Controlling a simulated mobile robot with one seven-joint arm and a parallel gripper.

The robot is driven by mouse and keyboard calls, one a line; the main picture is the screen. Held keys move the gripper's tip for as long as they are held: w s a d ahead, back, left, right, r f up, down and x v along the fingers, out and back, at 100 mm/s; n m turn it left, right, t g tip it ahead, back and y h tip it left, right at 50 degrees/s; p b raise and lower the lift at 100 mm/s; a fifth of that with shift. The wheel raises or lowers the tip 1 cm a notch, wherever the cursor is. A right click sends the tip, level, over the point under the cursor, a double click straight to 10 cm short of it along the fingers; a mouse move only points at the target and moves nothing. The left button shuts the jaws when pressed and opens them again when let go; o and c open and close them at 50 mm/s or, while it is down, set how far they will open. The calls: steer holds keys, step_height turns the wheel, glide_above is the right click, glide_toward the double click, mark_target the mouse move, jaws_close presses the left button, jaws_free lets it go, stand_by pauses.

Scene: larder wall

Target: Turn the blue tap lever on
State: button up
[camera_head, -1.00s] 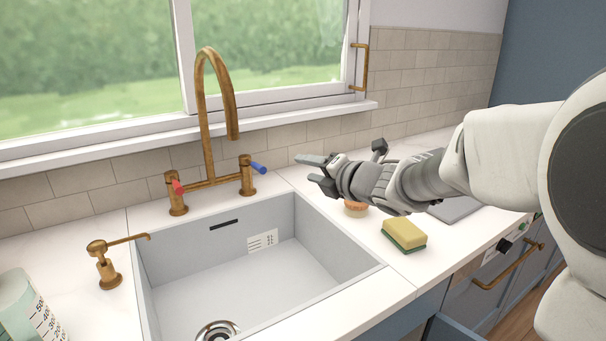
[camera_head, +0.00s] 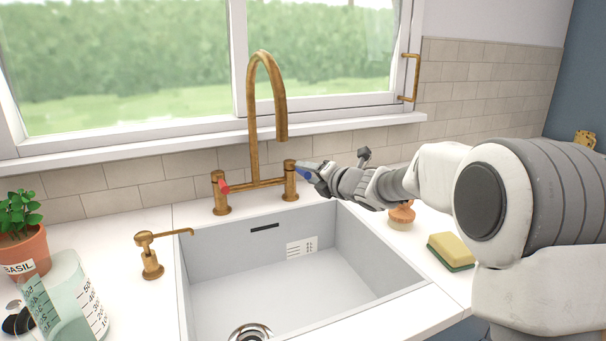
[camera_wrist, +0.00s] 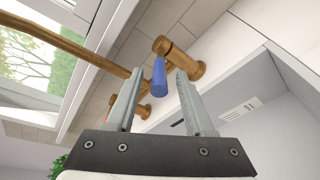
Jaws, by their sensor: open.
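The blue tap lever (camera_wrist: 159,76) sits on the right-hand post of the brass tap (camera_head: 255,110). In the wrist view it points toward me, between the two open fingers of my gripper (camera_wrist: 158,85), with space on both sides. In the head view the blue lever (camera_head: 302,173) is partly hidden by my gripper (camera_head: 308,171), whose fingertips are right at it. The gripper is open and holds nothing. I cannot tell whether a finger touches the lever. The red lever (camera_head: 223,187) is on the left-hand post.
The sink (camera_head: 270,270) lies in front of the tap. A brass soap dispenser (camera_head: 150,255), a measuring jug (camera_head: 70,295) and a basil pot (camera_head: 24,245) stand at left. A sponge (camera_head: 450,250) and a round brush (camera_head: 402,215) lie at right. The window (camera_head: 170,60) is behind.

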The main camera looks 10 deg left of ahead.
steer(key=shift+x, duration=1.65)
steer(key=shift+r, duration=0.1)
jaws_close()
